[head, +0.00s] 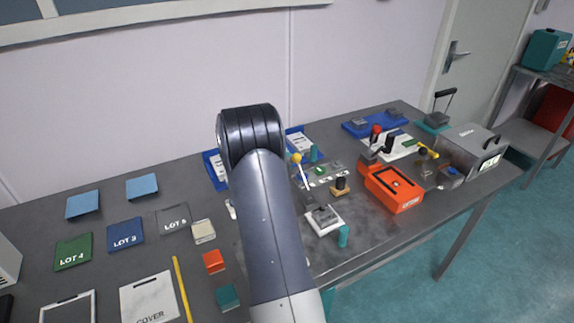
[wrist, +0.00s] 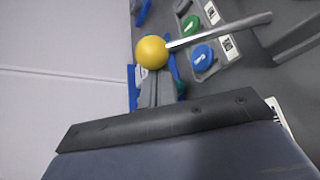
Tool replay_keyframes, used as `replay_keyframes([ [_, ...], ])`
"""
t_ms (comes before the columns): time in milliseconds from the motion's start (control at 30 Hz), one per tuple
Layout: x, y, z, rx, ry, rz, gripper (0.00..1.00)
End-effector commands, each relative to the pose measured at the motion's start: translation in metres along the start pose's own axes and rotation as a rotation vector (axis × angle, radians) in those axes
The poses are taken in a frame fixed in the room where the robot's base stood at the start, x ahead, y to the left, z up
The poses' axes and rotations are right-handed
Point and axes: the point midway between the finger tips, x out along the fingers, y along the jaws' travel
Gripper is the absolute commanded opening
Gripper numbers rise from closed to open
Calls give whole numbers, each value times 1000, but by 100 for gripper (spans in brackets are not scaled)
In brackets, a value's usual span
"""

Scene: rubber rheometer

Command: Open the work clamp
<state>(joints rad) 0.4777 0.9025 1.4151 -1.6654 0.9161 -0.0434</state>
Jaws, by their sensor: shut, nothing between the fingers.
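A lever with a yellow ball knob (head: 297,158) stands at the middle of the bench; no label on it is readable, so I cannot tell for sure that it is the work clamp's handle. In the wrist view the yellow ball (wrist: 152,52) sits on a metal rod (wrist: 225,30) that runs to the upper right. My gripper (wrist: 160,78) shows as narrow grey fingers, closed together and empty, just below the ball. I cannot tell whether they touch it. In the head view my arm hides the gripper.
A panel with round green (wrist: 190,24) and blue (wrist: 202,56) parts lies beside the rod. A red-knobbed lever (head: 376,129), an orange box (head: 393,190) and a grey instrument (head: 470,150) stand to the right. Flat lot pads and a cover sheet (head: 149,298) lie to the left.

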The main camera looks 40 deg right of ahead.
Motion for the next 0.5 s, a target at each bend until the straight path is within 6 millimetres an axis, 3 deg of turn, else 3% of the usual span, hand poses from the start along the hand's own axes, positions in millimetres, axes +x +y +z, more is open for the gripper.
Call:
replay_keyframes([
  [500,-4,-4,8,111,-3,65,0],
])
